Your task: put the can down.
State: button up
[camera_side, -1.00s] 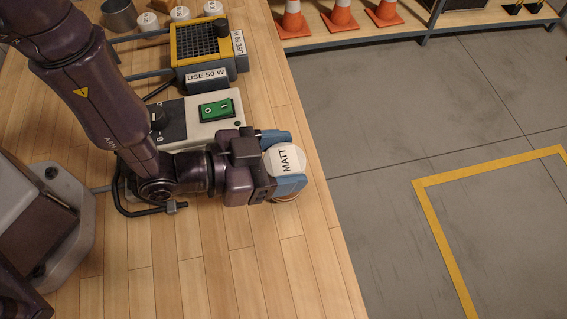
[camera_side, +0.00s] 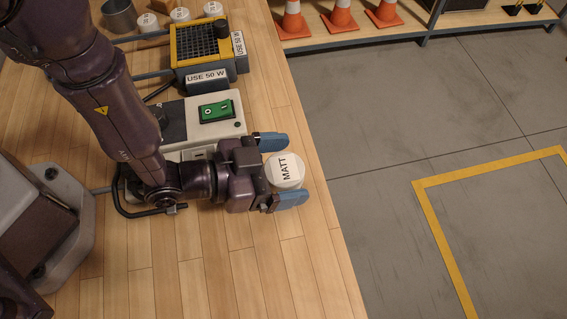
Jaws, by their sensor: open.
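The can (camera_side: 285,171) has a white lid marked MATT. It appears to stand upright on the wooden table (camera_side: 240,270), close to the table's right edge. My gripper (camera_side: 281,171) is open around the can, with one blue finger above it and one below it in the picture. A gap shows between the can and the upper finger; the lower finger is very close to the can's side, and I cannot tell whether it touches. The can's base is mostly hidden.
A yellow-framed box (camera_side: 208,52) labelled USE 50 W is farther back, near several white-lidded cans (camera_side: 181,14). Bare table lies in front; the floor drops away at right.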

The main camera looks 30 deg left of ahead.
jog(key=v, duration=0.7)
jog(key=shift+s+r, duration=0.2)
jog(key=shift+w+a, duration=0.1)
jog(key=shift+a, duration=0.05)
jog(key=w+a+r+n+g+y, duration=0.1)
jog(key=w+a+r+n+y, duration=0.15)
jog(key=w+a+r, duration=0.45)
jog(key=w+a+r+n+y, duration=0.25)
jog(key=a+r, duration=0.25)
jog(key=r, duration=0.4)
jog(key=s+a+r+n+g+y, duration=0.1)
jog(key=s+a+r+g+y, duration=0.1)
jog(key=s+a+r, duration=0.3)
jog(key=s+a+r+n+g+y, duration=0.2)
jog(key=s+a+r, duration=0.3)
jog(key=s+a, duration=0.5)
jog(key=shift+a+y, duration=0.3)
jog(key=shift+a, duration=0.45)
